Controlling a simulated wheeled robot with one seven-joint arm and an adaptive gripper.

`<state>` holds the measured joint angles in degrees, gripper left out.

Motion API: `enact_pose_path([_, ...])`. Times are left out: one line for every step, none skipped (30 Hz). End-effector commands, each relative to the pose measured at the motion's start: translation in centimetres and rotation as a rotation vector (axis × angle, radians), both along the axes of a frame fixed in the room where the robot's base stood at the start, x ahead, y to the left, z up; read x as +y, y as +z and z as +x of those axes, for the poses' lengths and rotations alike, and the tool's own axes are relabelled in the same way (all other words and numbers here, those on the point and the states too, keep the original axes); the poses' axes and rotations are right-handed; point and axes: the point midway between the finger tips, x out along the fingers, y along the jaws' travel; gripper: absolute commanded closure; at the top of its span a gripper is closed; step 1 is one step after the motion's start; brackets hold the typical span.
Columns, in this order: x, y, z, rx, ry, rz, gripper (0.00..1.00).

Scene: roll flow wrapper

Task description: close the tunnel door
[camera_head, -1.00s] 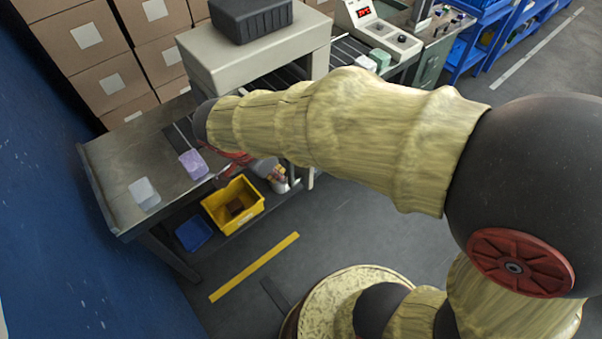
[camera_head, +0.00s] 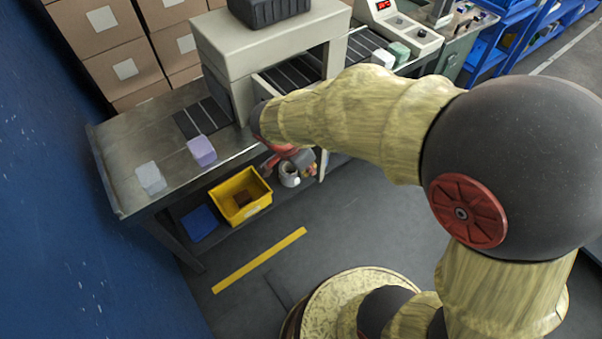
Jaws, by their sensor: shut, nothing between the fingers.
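The beige tunnel (camera_head: 265,48) stands over the conveyor, and its near side is open, showing the dark slats inside (camera_head: 290,78). A narrow pale upright panel (camera_head: 324,165), possibly the edge of the tunnel door, shows below the opening; my arm hides much of that area. My gripper (camera_head: 303,160) is partly seen below my wrist, beside the bench's front edge and left of the pale panel. It is shut and empty. Whether it touches the panel I cannot tell.
A lilac block (camera_head: 202,151) and a grey-white block (camera_head: 150,178) lie on the metal bench (camera_head: 125,150). Below are a yellow bin (camera_head: 241,195), a blue tray (camera_head: 199,223) and a white container (camera_head: 289,175). A control box (camera_head: 402,25) stands beyond the tunnel. Floor in front is clear.

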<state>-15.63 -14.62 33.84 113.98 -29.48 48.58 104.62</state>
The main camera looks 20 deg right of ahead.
Motion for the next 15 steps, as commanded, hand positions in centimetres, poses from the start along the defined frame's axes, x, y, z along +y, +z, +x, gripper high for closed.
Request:
enact_pose_path([-0.28,-0.04,0.12,0.0,-0.001,0.0,1.0])
enact_pose_path([-0.4,-0.02,0.16,0.0,0.0,0.0,1.0])
enact_pose_path([-0.5,0.0,0.22,0.0,0.001,0.0,1.0])
enact_pose_path([-0.56,0.02,0.24,-0.001,0.001,0.0,1.0])
enact_pose_path([-0.61,0.03,0.26,-0.001,0.001,0.0,1.0])
enact_pose_path([-0.64,0.05,0.27,-0.001,0.001,0.0,1.0])
enact_pose_path([-0.65,0.05,0.27,-0.001,0.001,0.0,1.0])
enact_pose_path([-0.64,0.06,0.27,-0.001,0.001,0.0,1.0])
enact_pose_path([-0.63,0.06,0.27,-0.001,0.001,0.0,1.0])
enact_pose_path([-0.63,0.07,0.26,0.0,0.002,0.0,1.0])
enact_pose_path([-0.63,0.07,0.26,0.0,0.002,0.0,1.0])
enact_pose_path([-0.62,0.06,0.26,0.0,0.002,0.0,1.0])
enact_pose_path([-0.62,0.06,0.26,0.0,0.002,0.0,1.0])
enact_pose_path([-0.63,0.07,0.26,0.0,0.002,0.0,1.0])
enact_pose_path([-0.68,0.07,0.26,0.0,0.002,0.0,1.0])
